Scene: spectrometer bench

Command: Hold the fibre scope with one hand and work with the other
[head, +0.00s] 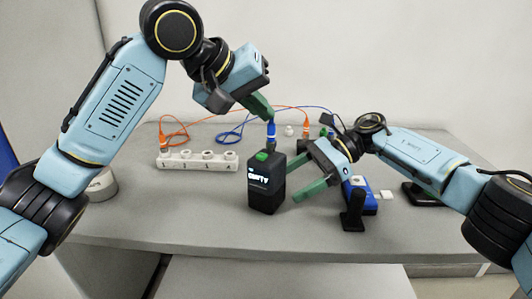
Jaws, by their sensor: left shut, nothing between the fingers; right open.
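The fibre scope (265,190) appears to be the upright black box on the bench, with a lit screen of small white text that looks like "EMPTY" and a green piece on top. A blue connector (271,131) stands upright just behind its top; I cannot tell what it sits in. My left gripper (262,110) is shut and empty, its green fingertips just above the blue connector. My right gripper (296,178) is open, at the scope's right side, with one green finger farther back and one nearer the front. I see no clear grip on the scope.
A white strip with several round ports (197,161) lies left, with an orange connector (163,143) at its end. Another orange connector (306,131) stands behind. A blue-and-white device (360,198) and a black stand (352,212) are right. The bench front (190,225) is clear.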

